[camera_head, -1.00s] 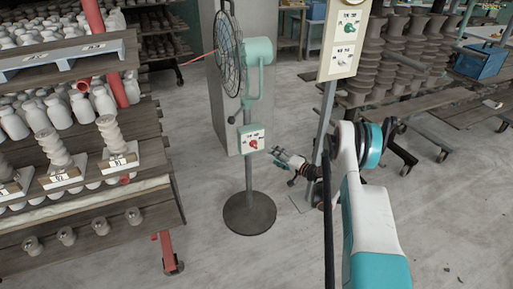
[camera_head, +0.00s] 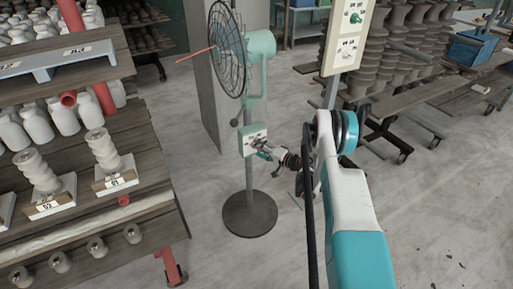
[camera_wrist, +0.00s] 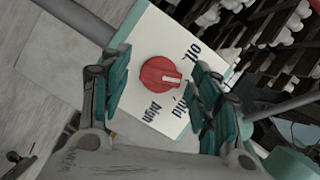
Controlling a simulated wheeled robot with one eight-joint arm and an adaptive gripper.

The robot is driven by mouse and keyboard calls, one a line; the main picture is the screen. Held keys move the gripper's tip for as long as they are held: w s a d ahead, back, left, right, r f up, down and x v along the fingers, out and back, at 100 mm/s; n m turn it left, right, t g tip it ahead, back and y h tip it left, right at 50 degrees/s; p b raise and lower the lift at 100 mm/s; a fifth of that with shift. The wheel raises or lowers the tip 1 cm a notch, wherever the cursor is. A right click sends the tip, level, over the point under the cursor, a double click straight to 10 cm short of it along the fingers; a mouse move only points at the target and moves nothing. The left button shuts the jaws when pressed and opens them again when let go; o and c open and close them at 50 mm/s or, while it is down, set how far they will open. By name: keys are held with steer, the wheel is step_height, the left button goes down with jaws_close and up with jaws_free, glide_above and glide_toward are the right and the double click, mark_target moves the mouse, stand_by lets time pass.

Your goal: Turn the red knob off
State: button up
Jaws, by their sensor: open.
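The red knob (camera_wrist: 158,76) sits on the white face of a switch plate (camera_wrist: 150,30) printed "Off", "Mid" and "High". Its white mark points right in the wrist view, between "Off" and "Mid". My gripper (camera_wrist: 158,95) is open, with one green-padded finger on each side of the knob and gaps visible on both sides. The right finger covers part of the plate. In the head view, my gripper (camera_head: 262,149) is at the control box (camera_head: 252,138) on the fan's stand, and the knob is largely hidden there.
The caged fan (camera_head: 230,50) stands on a round dark base (camera_head: 250,213). A second panel with a green knob (camera_head: 355,18) hangs on a post at upper right. Shelves of clay pieces (camera_head: 150,180) fill the left. Floor is open at lower right.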

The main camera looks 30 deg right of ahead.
steer(key=c, duration=1)
steer(key=shift+c, duration=0.2)
steer(key=shift+r+n, duration=0.1)
steer(key=shift+n, duration=0.2)
steer(key=shift+a+r+n+g+h, duration=0.1)
steer(key=shift+n+g+h, duration=0.25)
steer(key=shift+n+h, duration=0.85)
steer(key=shift+a+n+g+h, duration=0.1)
steer(key=shift+n+g+h, duration=0.45)
steer(key=shift+n, duration=1.15)
steer(key=o, duration=1)
steer(key=shift+o, duration=0.2)
